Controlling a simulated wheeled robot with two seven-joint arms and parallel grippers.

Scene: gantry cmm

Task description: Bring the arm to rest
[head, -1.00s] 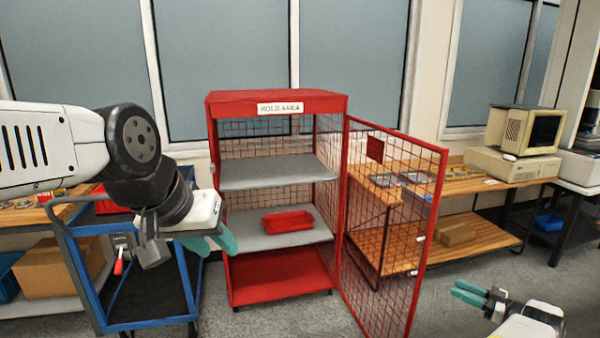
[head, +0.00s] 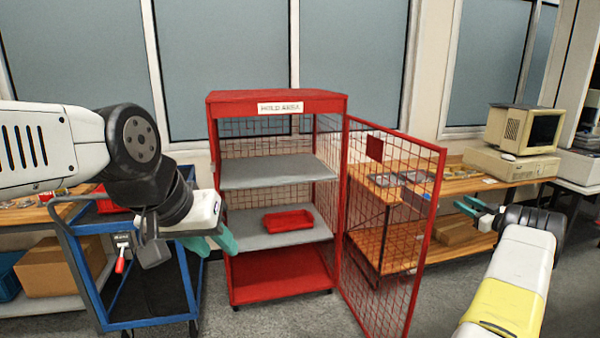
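My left arm reaches in from the left, and my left gripper (head: 217,243) has teal fingers pointing down in front of the cart and the left edge of the red cabinet. Its fingers overlap in this view, so their gap is hard to judge. My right gripper (head: 468,207) is at the right, in front of the wooden bench, its teal fingers pointing left. They are parted with nothing between them. My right arm comes up from the bottom right, and its white and yellow link shows.
A red mesh cabinet (head: 277,96) marked HOLD AREA stands centre, its mesh door (head: 428,250) swung open toward my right arm. A red tray (head: 288,220) lies on its middle shelf. A blue cart (head: 150,324) stands left. A wooden bench (head: 470,187) with an old computer stands right.

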